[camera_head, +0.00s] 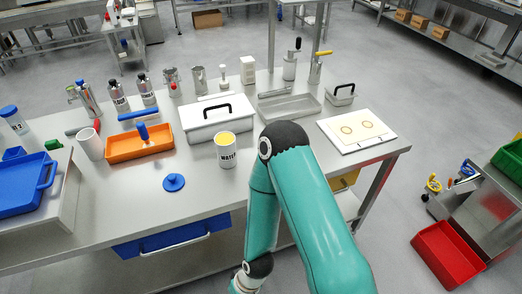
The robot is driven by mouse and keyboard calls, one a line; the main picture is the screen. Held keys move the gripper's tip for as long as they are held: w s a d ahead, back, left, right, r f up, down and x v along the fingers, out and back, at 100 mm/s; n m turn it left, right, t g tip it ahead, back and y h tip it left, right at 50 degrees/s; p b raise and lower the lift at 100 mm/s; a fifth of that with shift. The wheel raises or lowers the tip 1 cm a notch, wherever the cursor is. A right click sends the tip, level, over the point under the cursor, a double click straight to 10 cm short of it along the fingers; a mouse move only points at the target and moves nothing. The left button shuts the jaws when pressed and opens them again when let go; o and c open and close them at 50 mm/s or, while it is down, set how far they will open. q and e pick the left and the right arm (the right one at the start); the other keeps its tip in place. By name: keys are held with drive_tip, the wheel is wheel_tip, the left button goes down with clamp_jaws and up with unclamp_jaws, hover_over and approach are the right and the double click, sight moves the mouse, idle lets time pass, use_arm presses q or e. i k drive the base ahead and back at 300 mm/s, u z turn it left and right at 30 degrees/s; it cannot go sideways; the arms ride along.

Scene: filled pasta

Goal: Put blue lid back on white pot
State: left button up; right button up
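The blue lid (174,183) is a round disc with a small knob on top. It lies on the metal table near the front edge. The white pot (226,153) stands upright to the right of the lid and apart from it. It has dark lettering, and yellow shows inside its open top. My teal arm crosses the front right of the table, bent with its elbow beside the pot. Its wrist runs down past the bottom edge, so its gripper is out of view. My other arm and gripper do not show.
Behind the pot is a white box (202,127) with a black handle. An orange tray (122,152) and a plain white cylinder (91,146) stand to the left. A board (350,145) lies right of my arm. The table around the lid is clear.

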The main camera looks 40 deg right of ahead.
sight(225, 142)
drive_tip(key=z, duration=1)
drive_tip(key=k, duration=0.8)
drive_tip(key=i, duration=0.8)
drive_tip(key=u, duration=0.05)
